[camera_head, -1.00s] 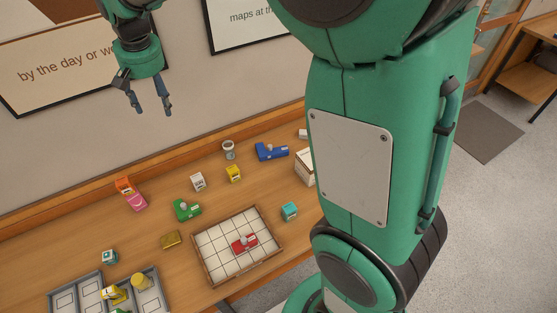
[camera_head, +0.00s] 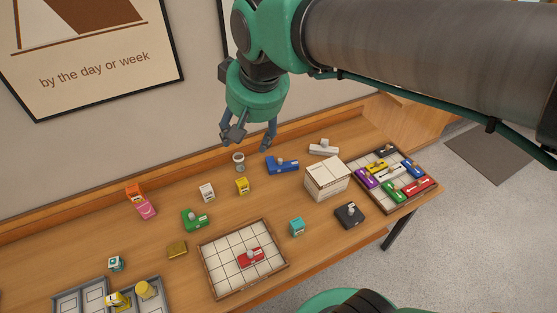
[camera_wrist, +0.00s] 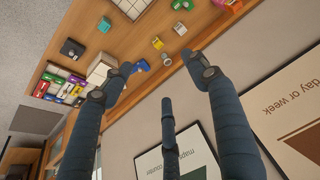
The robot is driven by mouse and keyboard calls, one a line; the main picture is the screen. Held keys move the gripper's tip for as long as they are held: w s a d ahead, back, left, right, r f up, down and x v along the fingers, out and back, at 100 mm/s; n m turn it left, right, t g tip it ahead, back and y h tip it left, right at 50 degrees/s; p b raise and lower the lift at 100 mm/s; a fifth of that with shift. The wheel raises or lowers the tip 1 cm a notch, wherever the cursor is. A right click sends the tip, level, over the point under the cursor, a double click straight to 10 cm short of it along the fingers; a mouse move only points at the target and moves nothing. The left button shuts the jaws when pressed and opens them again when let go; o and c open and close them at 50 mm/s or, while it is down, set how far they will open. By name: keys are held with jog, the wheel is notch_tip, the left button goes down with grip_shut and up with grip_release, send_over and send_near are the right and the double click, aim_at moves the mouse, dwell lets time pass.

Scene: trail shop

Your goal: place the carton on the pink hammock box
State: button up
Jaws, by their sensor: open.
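The pink box (camera_head: 146,210) lies at the back left of the table, with an orange box (camera_head: 134,192) touching its far end; I cannot tell whether the orange one rests on it. A small white box (camera_head: 207,192) stands to its right and looks like a carton, as does the yellow box (camera_head: 242,186) beside it; I cannot tell which is the carton meant. The white box also shows in the wrist view (camera_wrist: 180,28). My gripper (camera_head: 250,140) is open and empty, above the back of the table, its fingers spread in the wrist view (camera_wrist: 160,78).
A small metal cup (camera_head: 239,160) and a blue object (camera_head: 282,165) stand near the back edge. A large white box (camera_head: 327,181) and a tray of coloured pieces (camera_head: 408,202) are on the right. A gridded tray (camera_head: 225,262), green object (camera_head: 195,220) and teal cube (camera_head: 297,227) lie nearer.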

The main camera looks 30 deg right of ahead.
jog(key=s+d+f, duration=0.2)
jog(key=s, duration=0.4)
jog(key=s+d+f+t, duration=0.1)
jog(key=s+f, duration=0.1)
jog(key=s, duration=0.4)
jog(key=shift+s+d, duration=0.15)
jog(key=shift+d, duration=0.2)
jog(key=shift+f, duration=0.15)
notch_tip(320, 180, down, 9)
jog(key=b, duration=0.9)
